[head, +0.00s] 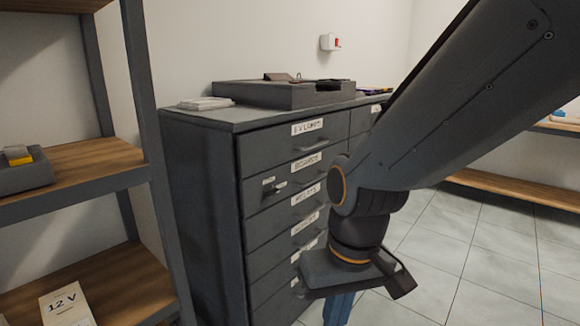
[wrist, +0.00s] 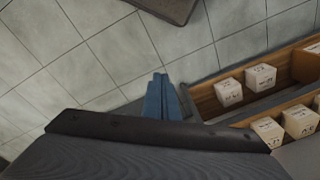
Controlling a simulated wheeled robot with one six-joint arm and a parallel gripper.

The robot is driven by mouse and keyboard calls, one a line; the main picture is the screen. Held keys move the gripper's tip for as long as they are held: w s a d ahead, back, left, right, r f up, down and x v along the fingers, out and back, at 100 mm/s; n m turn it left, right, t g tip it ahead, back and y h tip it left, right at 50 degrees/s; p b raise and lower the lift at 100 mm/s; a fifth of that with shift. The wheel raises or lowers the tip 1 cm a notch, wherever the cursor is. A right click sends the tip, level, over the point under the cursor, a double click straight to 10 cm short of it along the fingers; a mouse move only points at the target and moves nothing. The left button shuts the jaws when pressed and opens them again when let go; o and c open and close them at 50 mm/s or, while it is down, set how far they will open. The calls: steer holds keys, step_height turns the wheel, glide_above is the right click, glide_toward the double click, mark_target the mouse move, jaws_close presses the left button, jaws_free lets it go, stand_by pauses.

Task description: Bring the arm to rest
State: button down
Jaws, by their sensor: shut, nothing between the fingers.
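My arm (head: 440,110) reaches down from the upper right in the head view, in front of the drawer cabinet. My gripper (head: 340,310) hangs at the bottom of that view with its blue fingers cut off by the edge. In the wrist view my gripper (wrist: 162,84) shows its blue fingers together, with nothing between them, over the tiled floor.
The grey drawer cabinet (head: 200,190) has labelled drawers and a dark tray (head: 270,95) on top. A shelf rack (head: 85,170) stands at left. Wooden-edged storage (wrist: 205,103) with several white boxes lies right of the fingers. Tiled floor (head: 480,255) is clear at right.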

steer(key=s+d+r+m+h+p, duration=0.1)
steer(key=s+d+r+m+p, duration=0.1)
steer(key=d+r+p, duration=1)
steer(key=shift+d+r+m+p, duration=0.25)
steer(key=shift+r+m+p, duration=0.7)
steer(key=shift+p, duration=2.15)
steer(key=shift+s+r+n, duration=0.1)
steer(key=shift+r+n, duration=0.2)
steer(key=shift+n, duration=0.05)
